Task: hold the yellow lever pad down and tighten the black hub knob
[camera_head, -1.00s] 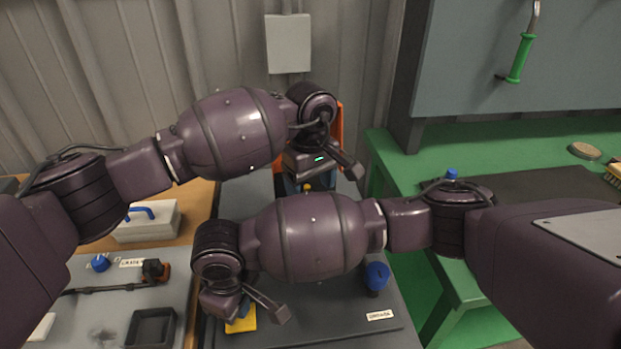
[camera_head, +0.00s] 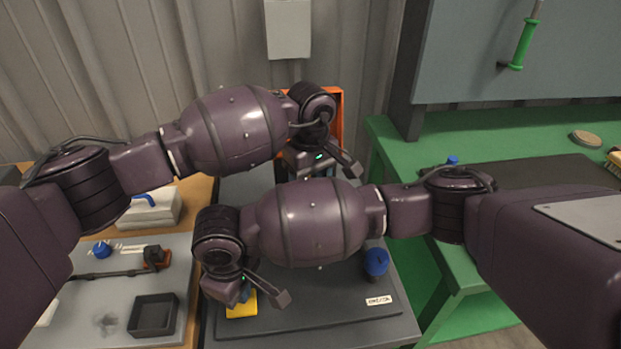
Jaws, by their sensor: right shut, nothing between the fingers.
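The yellow lever pad (camera_head: 241,307) shows low in the picture, at the left of a dark plate, partly covered by my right gripper. My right gripper (camera_head: 280,298) is shut and empty, reaching in from the right just above and beside the pad. I cannot tell whether it touches the pad. My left gripper (camera_head: 350,169) is farther back, in front of an orange frame (camera_head: 338,112). Its opening is not clear, and I see nothing held in it. I cannot make out the black hub knob; my arms hide the middle of the bench.
A blue knob (camera_head: 376,261) stands at the plate's right, above a white label (camera_head: 379,300). At left are a black square tray (camera_head: 153,316), a blue knob (camera_head: 102,249) and a blue-handled grey box (camera_head: 150,208). A green table (camera_head: 500,132) stands at right.

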